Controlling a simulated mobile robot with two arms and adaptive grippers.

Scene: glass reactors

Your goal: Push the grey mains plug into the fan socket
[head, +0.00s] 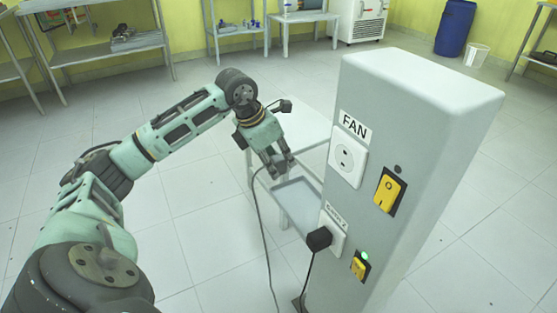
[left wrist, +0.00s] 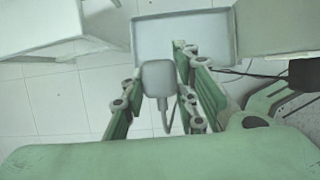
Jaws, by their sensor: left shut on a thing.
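My left gripper (head: 279,168) is shut on the grey mains plug (left wrist: 158,77), which shows between its fingers in the left wrist view. The plug's cable hangs down to the floor beside the gripper in the head view. The fan socket (head: 347,161) is a white round-faced outlet under a FAN label on the side of a grey pillar (head: 425,110). The gripper is to the left of the socket, with a gap between them. In the head view the plug is mostly hidden by the fingers, and its pins cannot be made out. My right gripper is not in view.
A black plug (head: 319,238) sits in a lower socket on the pillar, its cable hanging down. A yellow switch (head: 389,191) is beside the fan socket; a lower one (head: 360,266) has a green light. A shallow tray (head: 297,194) lies below the gripper by a white table (head: 300,135).

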